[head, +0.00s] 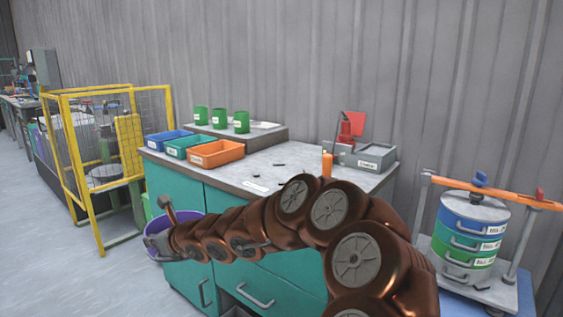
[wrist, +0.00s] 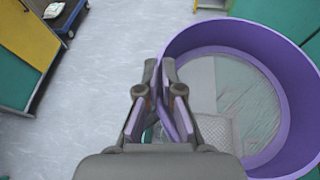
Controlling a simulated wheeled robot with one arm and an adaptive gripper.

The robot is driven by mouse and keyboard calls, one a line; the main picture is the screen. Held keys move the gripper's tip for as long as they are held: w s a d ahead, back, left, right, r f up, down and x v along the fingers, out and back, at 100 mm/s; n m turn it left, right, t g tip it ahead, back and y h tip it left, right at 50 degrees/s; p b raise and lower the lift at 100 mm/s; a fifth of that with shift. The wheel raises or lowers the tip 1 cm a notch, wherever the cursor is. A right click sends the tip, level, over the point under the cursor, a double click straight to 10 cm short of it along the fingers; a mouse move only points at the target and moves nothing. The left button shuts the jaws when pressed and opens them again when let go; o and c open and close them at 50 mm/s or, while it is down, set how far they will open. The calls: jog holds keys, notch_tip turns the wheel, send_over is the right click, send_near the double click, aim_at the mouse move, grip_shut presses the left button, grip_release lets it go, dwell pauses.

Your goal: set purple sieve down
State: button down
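The purple sieve (head: 187,219) hangs in the air off the left front corner of the teal workbench, partly hidden behind my arm. In the wrist view its purple ring (wrist: 262,38) fills the right side, with pale mesh inside. My gripper (head: 160,238) is at the sieve's left side. In the wrist view the fingers (wrist: 162,95) are closed on a purple piece at the sieve's left edge. The exact contact is partly hidden by the fingers.
The workbench top (head: 290,158) has free room in front. Blue, teal and orange (head: 216,153) bins and green cups (head: 241,122) stand at its back left; a grey box (head: 368,156) at right. A sieve stack (head: 468,236) stands far right. A yellow cage (head: 95,150) is left.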

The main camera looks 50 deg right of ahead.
jog(key=s+d+r+m+h+p, duration=0.2)
jog(key=d+r+p, duration=0.7)
jog(key=d+r, duration=0.25)
notch_tip(320, 180, up, 3)
jog(key=m+h+p, duration=0.2)
jog(key=h+p, duration=0.1)
jog(key=p, duration=1.9)
send_over(262, 180)
jog(key=shift+w+d+f, duration=0.1)
jog(key=shift+d+f, duration=0.05)
jog(key=shift+f+p, duration=0.6)
jog(key=shift+f, duration=0.9)
jog(key=shift+f, duration=0.1)
jog(key=shift+f, duration=0.15)
jog(key=c, duration=1.3)
grip_release()
